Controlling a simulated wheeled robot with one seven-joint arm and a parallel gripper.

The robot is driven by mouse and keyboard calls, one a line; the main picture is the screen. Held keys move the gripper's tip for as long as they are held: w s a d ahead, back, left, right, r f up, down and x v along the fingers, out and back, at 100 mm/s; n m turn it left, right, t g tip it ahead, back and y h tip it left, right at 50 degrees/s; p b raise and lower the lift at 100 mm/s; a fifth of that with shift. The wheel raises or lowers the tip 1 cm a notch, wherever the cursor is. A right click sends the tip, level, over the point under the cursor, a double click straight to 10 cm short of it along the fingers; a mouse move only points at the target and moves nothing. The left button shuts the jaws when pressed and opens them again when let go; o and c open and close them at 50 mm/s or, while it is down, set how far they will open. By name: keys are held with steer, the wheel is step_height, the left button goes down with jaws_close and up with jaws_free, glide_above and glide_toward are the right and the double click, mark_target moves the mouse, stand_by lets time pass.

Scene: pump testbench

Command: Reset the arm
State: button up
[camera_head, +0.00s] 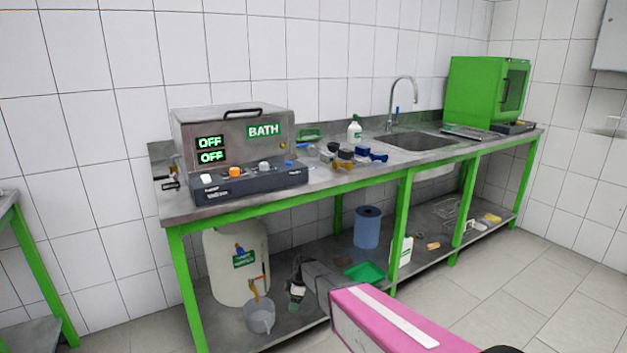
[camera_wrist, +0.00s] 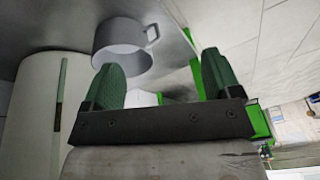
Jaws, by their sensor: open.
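My gripper (camera_head: 296,291) hangs at the end of my pink-cased arm, low in front of the bench, near the bottom shelf. In the wrist view my gripper (camera_wrist: 158,70) shows two green fingers spread apart with nothing held between them. A grey bucket (camera_wrist: 122,36) appears beyond the fingers in that view, partly behind the left finger. In the head view the bucket (camera_head: 260,318) stands left of my gripper, below the tap of a white tank (camera_head: 226,268). I cannot tell how far my fingers are from the bucket.
The green-framed bench carries a bath unit (camera_head: 237,150) reading OFF on both displays, several small fittings, a sink (camera_head: 418,141) and a green cabinet (camera_head: 484,92). The lower shelf holds a blue roll (camera_head: 367,227) and a green tray (camera_head: 365,272). Open floor (camera_head: 550,290) lies at right.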

steer(key=s+d+r+m+h, duration=0.1)
steer(key=s+d+r+m, duration=0.5)
steer(key=d, duration=0.3)
steer(key=s+d+r+m+t+h, duration=0.1)
steer(key=s+d+r+m, duration=0.5)
steer(key=d, duration=0.4)
steer(key=s+d+r+m+h, duration=0.1)
steer(key=s+d+r+m, duration=0.6)
steer(key=d, duration=0.2)
steer(key=shift+d+r+t, duration=0.2)
steer(key=shift+d+t, duration=0.1)
steer(key=shift+d, duration=0.1)
